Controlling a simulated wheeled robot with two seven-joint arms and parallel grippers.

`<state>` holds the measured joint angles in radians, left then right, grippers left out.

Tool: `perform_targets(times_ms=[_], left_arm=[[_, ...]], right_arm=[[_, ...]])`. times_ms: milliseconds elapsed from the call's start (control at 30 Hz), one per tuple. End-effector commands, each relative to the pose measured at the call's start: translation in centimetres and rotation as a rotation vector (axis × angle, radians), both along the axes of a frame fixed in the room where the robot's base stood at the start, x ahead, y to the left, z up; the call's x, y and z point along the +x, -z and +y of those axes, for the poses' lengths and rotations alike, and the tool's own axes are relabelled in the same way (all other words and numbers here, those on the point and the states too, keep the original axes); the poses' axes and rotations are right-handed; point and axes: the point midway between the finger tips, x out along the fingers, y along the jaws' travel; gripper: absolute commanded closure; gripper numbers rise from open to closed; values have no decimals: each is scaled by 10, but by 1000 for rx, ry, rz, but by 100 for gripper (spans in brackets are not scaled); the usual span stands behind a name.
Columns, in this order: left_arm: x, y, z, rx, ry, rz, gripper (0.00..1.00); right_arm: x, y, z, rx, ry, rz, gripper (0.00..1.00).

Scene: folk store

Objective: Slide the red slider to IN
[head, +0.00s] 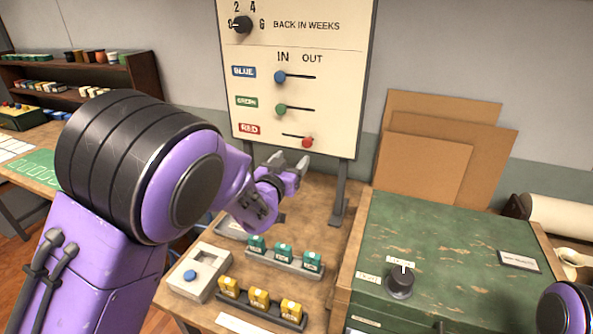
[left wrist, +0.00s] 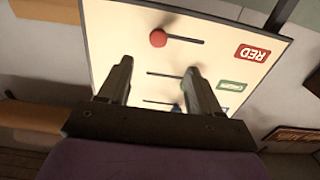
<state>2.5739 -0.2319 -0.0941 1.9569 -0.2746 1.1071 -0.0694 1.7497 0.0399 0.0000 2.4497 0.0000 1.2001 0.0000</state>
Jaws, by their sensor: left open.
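The red slider (head: 307,142) is a round red knob at the right end of its slot, under OUT, on the upright cream board (head: 345,70). The red RED label (head: 250,129) is left of that slot. My left gripper (head: 291,165) is open and empty, just below the red slider and apart from it. In the left wrist view the board is turned over; the red slider (left wrist: 158,39) shows beyond the fingertips of my left gripper (left wrist: 156,75). Only a small part of my right arm shows at the lower right; its gripper is out of view.
The blue slider (head: 280,77) and green slider (head: 281,109) are at the IN end above. A black dial (head: 242,24) is at the top. Small green boxes (head: 284,252) and yellow boxes (head: 259,299) stand on the table below. A green cabinet (head: 450,245) is at right.

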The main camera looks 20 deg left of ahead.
Motion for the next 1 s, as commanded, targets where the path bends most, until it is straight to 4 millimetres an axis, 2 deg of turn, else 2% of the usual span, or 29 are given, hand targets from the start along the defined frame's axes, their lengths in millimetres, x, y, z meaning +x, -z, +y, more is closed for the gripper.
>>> perform_targets(times_ms=[33,233,1000], left_arm=[[1,7,-1,0,2,0,36],[14,6,-7,-2,10,0,36],[107,7,-10,-2,10,1,36]], right_arm=[[0,7,0,1,0,1,57],[0,5,0,0,0,0,57],[0,10,0,0,0,0,57]])
